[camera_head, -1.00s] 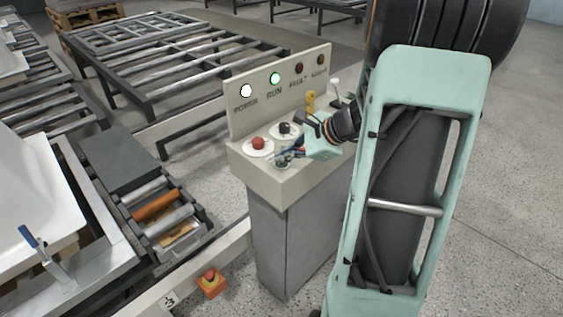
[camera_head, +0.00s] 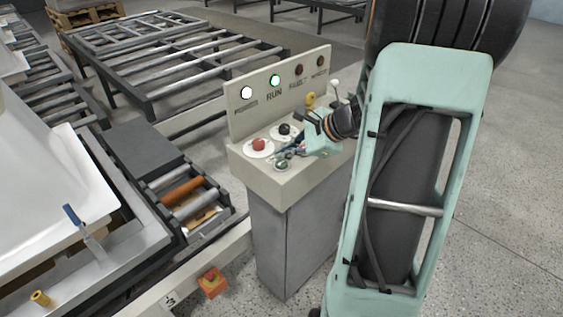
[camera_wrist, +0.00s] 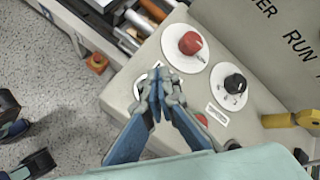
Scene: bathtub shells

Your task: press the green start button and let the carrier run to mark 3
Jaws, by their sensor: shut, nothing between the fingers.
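The green start button (camera_head: 282,165) sits at the front corner of the control box's sloping top, uncovered in the head view. My gripper (camera_head: 289,153) is shut and empty, its tips just above and behind the button. In the wrist view, my gripper's blue fingers (camera_wrist: 157,88) meet in front of the button's pale ring and hide most of the button. The carrier (camera_head: 118,252), with a white tub shell (camera_head: 50,150) and a blue-handled clamp (camera_head: 78,222), is on the track at left. A floor-side plate (camera_head: 170,300) reads 3. The RUN lamp (camera_head: 274,81) glows.
A yellow part (camera_head: 310,100) stands farther back. An orange box with a red button (camera_head: 212,282) sits low beside the track.

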